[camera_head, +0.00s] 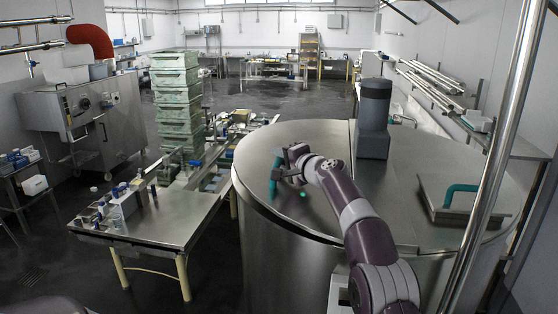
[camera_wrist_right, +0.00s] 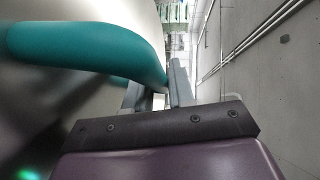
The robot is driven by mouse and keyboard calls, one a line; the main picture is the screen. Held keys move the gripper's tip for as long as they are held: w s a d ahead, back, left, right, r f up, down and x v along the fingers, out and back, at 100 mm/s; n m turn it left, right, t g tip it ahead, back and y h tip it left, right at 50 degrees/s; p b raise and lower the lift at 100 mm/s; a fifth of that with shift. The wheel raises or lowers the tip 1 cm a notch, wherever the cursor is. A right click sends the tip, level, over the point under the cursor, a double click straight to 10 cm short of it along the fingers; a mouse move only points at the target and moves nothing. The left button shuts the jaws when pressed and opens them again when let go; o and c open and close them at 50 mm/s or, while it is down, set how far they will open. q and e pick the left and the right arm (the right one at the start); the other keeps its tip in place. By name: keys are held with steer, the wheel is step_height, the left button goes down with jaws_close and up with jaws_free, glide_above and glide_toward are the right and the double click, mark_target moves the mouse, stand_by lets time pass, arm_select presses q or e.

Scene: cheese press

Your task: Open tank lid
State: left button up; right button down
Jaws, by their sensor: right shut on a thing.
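The large steel tank (camera_head: 290,262) stands at centre right. Its top has a flat left lid half (camera_head: 315,140), lying level and closed. A teal handle (camera_head: 274,178) stands on that lid near its left edge. My right gripper (camera_head: 282,165) is at this handle and shut on it. In the right wrist view the teal handle (camera_wrist_right: 85,45) curves in from the left and its end runs to my right gripper's fingers (camera_wrist_right: 160,88), which partly hide it. My left gripper is not in view.
A grey motor housing (camera_head: 373,120) stands on the tank top. A square hatch with another teal handle (camera_head: 458,191) is at right. A shiny vertical pole (camera_head: 497,150) rises in front. A steel table (camera_head: 160,220) with small bottles stands left, near stacked green crates (camera_head: 177,100).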

steer(key=s+d+r+m+t+y+b, duration=0.2)
steer(key=s+d+r+m+t, duration=0.1)
steer(key=d+r, duration=1)
steer(key=shift+d+r+m+t, duration=0.2)
steer(key=shift+d+m+t, duration=0.25)
steer(key=shift+m, duration=0.45)
steer(key=c, duration=1.1)
jaws_free()
steer(key=shift+d, duration=0.1)
steer(key=shift+s, duration=0.1)
steer(key=shift+b, duration=0.3)
steer(key=b+v, duration=0.7)
steer(key=b, duration=0.3)
steer(key=shift+s+d, duration=0.15)
